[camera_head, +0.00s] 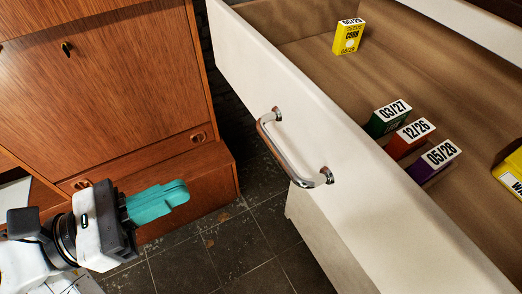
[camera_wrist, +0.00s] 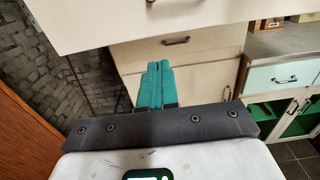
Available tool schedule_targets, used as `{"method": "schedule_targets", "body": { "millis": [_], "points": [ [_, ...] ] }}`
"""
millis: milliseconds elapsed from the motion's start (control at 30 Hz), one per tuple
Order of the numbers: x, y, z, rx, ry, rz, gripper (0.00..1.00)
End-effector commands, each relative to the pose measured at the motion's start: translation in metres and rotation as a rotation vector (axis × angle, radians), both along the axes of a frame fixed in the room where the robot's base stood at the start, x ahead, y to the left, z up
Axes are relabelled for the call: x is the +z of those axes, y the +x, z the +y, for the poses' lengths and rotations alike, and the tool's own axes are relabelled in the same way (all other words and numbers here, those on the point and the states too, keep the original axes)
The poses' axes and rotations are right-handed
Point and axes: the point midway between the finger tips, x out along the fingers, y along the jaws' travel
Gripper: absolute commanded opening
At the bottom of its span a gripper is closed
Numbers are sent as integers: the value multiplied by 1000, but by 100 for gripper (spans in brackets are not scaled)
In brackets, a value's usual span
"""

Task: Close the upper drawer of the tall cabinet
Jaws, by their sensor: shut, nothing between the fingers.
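The upper drawer (camera_head: 300,110) of the tall cabinet stands pulled open at the right of the head view. Its white front carries a curved chrome handle (camera_head: 290,155). In the wrist view the underside edge of a white drawer front (camera_wrist: 130,15) shows at the top. My gripper (camera_head: 178,193) has teal fingers pressed together with nothing between them. It is left of the drawer front and apart from the handle. The gripper also shows in the wrist view (camera_wrist: 159,68), its fingers pointing toward the cabinet's lower front (camera_wrist: 185,75).
Inside the drawer are a yellow box (camera_head: 347,38) and several coloured boxes, including a green one (camera_head: 387,119). A teak wall unit (camera_head: 100,80) stands at the left. Dark floor tiles (camera_head: 245,240) are clear between. A counter with pale green fronts (camera_wrist: 282,78) is at right.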

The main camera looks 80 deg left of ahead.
Motion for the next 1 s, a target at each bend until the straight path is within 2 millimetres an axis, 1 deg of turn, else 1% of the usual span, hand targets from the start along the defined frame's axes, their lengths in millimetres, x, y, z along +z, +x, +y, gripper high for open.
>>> {"method": "schedule_targets", "body": {
  "millis": [167, 400, 600, 700, 800, 1000],
  "points": [
    [1, 29, 6, -5, -1, 3, 0],
    [1, 76, 17, -4, 0, 3, 0],
    [1, 108, 25, -3, 1, 4, 0],
    [0, 119, 28, -3, 0, 3, 0],
    [0, 126, 29, -3, 1, 3, 0],
    [-1, 130, 31, -1, 2, 4, 0]
  ]
}}
